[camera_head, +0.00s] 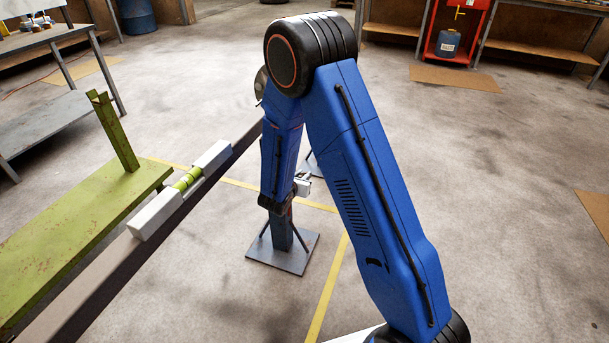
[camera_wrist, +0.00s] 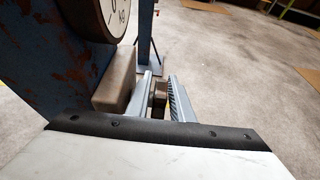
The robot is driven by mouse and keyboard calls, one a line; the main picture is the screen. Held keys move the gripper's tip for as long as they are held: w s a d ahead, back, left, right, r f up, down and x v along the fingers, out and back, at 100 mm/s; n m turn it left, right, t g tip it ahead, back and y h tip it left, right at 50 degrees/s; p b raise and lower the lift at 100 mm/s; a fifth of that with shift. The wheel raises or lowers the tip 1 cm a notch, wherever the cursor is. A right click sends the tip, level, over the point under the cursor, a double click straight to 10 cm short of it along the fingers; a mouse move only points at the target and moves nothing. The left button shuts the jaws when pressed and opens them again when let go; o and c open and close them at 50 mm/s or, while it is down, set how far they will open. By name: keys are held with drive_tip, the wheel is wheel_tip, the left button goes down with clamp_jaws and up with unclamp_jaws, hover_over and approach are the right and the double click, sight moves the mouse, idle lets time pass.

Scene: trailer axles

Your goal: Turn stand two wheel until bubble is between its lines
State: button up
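A spirit level (camera_head: 181,190) with a yellow-green vial (camera_head: 187,178) lies on the long dark beam (camera_head: 95,285). The bubble and its lines are too small to make out. A stand with a square grey foot plate (camera_head: 283,262) is partly hidden behind my arm. My gripper (camera_head: 303,187) is beside its upper part. In the wrist view a rusty blue post (camera_wrist: 50,60) carries a round white dial (camera_wrist: 118,12) and a grey-brown block (camera_wrist: 117,82). My gripper's fingers (camera_wrist: 159,92) lie either side of a small brown piece (camera_wrist: 160,95). Whether they press on it is unclear. No whole wheel shows.
A green frame (camera_head: 75,225) with an upright post lies left of the beam. Workbenches (camera_head: 40,40) stand at the back left, and a red cabinet (camera_head: 459,35) at the back right. Yellow lines (camera_head: 330,285) mark the floor.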

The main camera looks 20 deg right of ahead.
drive_tip(key=shift+x, duration=0.85)
clamp_jaws()
drive_tip(key=shift+r+t, duration=0.1)
drive_tip(key=shift+t, duration=0.2)
drive_tip(key=shift+s+a+r+t+h, duration=0.1)
drive_tip(key=shift+r+t+h, duration=0.25)
drive_tip(key=shift+t+h, duration=0.5)
drive_tip(key=shift+s+a+r+t+h, duration=0.1)
drive_tip(key=shift+r+t+h, duration=0.2)
drive_tip(key=shift+t+h, duration=0.55)
drive_tip(key=shift+s+r+t+h, duration=0.1)
drive_tip(key=shift+r+t+h, duration=0.4)
drive_tip(key=shift+t, duration=0.6)
drive_tip(key=shift+f, duration=0.1)
